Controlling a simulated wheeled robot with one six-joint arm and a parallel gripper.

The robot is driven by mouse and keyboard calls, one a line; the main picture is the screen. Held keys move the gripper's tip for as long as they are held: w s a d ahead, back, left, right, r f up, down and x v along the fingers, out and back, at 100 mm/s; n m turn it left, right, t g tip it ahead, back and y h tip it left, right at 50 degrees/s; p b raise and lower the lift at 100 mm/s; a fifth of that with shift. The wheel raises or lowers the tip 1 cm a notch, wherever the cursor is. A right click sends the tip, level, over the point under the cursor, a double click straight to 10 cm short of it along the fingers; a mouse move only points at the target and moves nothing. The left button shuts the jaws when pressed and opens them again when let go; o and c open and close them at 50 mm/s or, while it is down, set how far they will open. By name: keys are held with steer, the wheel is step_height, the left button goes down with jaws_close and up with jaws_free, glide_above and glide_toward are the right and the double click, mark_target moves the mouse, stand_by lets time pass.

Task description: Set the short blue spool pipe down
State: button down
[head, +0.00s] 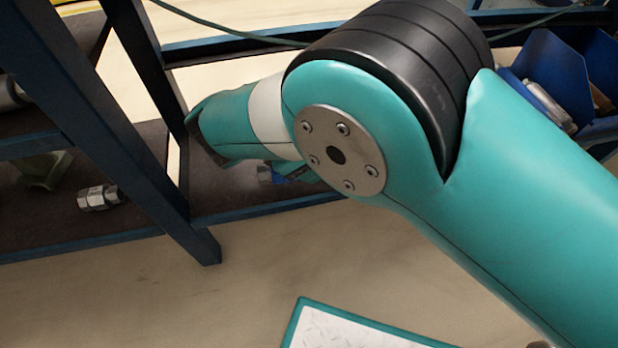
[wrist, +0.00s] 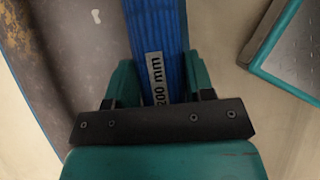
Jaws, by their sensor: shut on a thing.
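In the wrist view, the short blue spool pipe (wrist: 152,28) runs up from between the jaws and out of the top edge. A white label on it reads "200 mm". My gripper (wrist: 161,78) is shut on it, with one teal finger on each side. The pipe's far end is out of view. In the head view, my arm hides most of the gripper and pipe. A small blue patch (head: 266,174) shows below the arm, over the dark shelf, and may be the pipe. I cannot tell whether the pipe touches the shelf.
A dark, worn shelf board (wrist: 62,50) with a blue frame (head: 150,185) lies on the left. A metal fitting (head: 98,197) and a greenish part (head: 44,170) rest on the shelf. A teal-rimmed tray (head: 297,322) is at the bottom. Blue bins (head: 555,68) stand at upper right.

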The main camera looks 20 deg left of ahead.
step_height(320, 180, down, 4)
steer(key=b, duration=0.2)
steer(key=shift+f+b, duration=0.15)
steer(key=shift+b, duration=0.15)
steer(key=shift+c, duration=2.4)
jaws_free()
